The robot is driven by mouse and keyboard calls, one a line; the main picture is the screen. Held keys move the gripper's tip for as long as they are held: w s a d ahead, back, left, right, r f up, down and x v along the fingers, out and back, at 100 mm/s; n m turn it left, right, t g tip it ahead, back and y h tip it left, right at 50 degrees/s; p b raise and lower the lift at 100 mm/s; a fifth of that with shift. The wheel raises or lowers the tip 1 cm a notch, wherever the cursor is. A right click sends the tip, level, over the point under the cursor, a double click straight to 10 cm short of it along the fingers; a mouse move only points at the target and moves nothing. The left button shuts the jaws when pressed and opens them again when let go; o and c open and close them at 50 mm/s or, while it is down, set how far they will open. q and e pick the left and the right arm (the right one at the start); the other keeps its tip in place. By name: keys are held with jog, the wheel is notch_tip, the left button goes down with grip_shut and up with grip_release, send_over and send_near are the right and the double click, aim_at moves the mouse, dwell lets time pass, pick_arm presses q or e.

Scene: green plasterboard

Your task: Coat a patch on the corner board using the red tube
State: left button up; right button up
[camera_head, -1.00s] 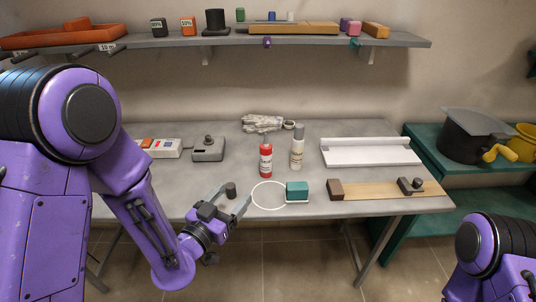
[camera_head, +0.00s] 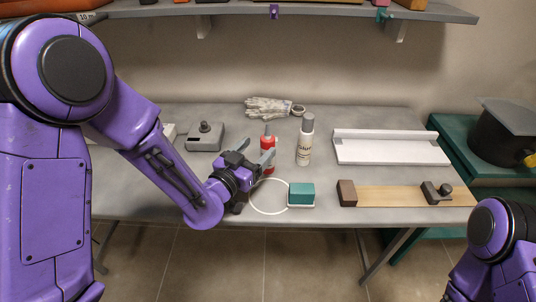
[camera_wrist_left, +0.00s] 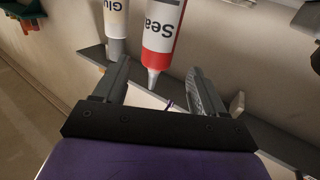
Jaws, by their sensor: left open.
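The red tube (camera_head: 268,145), with a white label and grey nozzle, stands upright on the bench. My left gripper (camera_head: 269,144) is open, with its fingers around the tube's position and partly covering it in the head view. In the left wrist view the red tube (camera_wrist_left: 161,42) shows upside down between the open fingers (camera_wrist_left: 158,75); I cannot tell whether they touch it. The white L-shaped corner board (camera_head: 385,152) lies at the back right of the bench. My right arm shows at the lower right; its gripper is out of view.
A white glue bottle (camera_head: 304,146) stands close to the right of the tube and also shows in the left wrist view (camera_wrist_left: 116,22). A green block (camera_head: 301,193) sits near a white ring (camera_head: 266,212). Gloves (camera_head: 268,107) lie behind. A wooden strip (camera_head: 390,196) lies at the right.

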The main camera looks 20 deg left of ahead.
aim_at(264, 144)
pick_arm(q)
jog(key=p+x, duration=0.1)
jog(key=x, duration=0.3)
jog(key=shift+w+d+p, duration=0.1)
jog(key=shift+d+p, duration=0.1)
jog(key=shift+p, duration=0.15)
jog(key=shift+w+d+f, duration=0.1)
jog(key=shift+w+f, duration=0.15)
jog(key=shift+w, duration=0.15)
